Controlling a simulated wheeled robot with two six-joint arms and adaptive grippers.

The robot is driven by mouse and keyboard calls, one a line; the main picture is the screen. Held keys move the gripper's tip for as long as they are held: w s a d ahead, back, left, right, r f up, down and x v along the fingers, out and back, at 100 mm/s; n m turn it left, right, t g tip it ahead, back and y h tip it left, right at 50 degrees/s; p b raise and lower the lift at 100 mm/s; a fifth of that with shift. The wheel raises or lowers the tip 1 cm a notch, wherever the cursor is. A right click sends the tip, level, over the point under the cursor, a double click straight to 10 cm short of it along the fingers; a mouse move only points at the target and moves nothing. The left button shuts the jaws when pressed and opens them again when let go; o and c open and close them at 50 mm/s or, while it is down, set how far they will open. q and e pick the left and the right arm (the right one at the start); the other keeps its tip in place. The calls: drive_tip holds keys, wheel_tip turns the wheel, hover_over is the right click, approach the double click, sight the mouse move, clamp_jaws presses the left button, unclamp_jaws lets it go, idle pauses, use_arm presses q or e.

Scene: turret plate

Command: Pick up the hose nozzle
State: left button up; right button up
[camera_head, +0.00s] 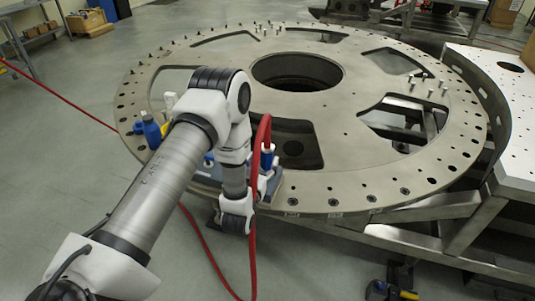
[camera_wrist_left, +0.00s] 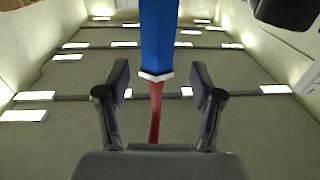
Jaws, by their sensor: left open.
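The hose nozzle (camera_head: 267,160) is blue with a white collar and stands near the front rim of the turret plate, with the red hose (camera_head: 262,130) arching beside it. In the left wrist view, the blue nozzle (camera_wrist_left: 158,40) comes in from the top, its white collar and red hose between the spread fingers. My left gripper (camera_head: 264,182) is low by the nozzle, partly hidden by my wrist; its open fingers also show in the left wrist view (camera_wrist_left: 158,82). Gaps show between both fingers and the hose. My right gripper is not in view.
The round turret plate (camera_head: 350,185) has a central hole, cutouts and several upright pins. A blue bottle (camera_head: 151,132) stands left of my arm. A perforated metal table (camera_head: 510,100) stands at the right. The red hose also trails across the floor. A yellow-black tool (camera_head: 390,291) lies at lower right.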

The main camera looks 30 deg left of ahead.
sight(265, 157)
use_arm(q)
drive_tip(key=x, duration=0.1)
drive_tip(key=p+x, duration=0.2)
drive_tip(key=x, duration=0.1)
drive_tip(key=shift+w+d, duration=0.1)
drive_tip(key=shift+d, duration=0.15)
drive_tip(key=shift+w+a+f, duration=0.25)
drive_tip(key=shift+w+a, duration=0.05)
drive_tip(key=shift+w, duration=0.05)
drive_tip(key=shift+d, duration=0.1)
clamp_jaws()
drive_tip(key=shift+r, duration=0.1)
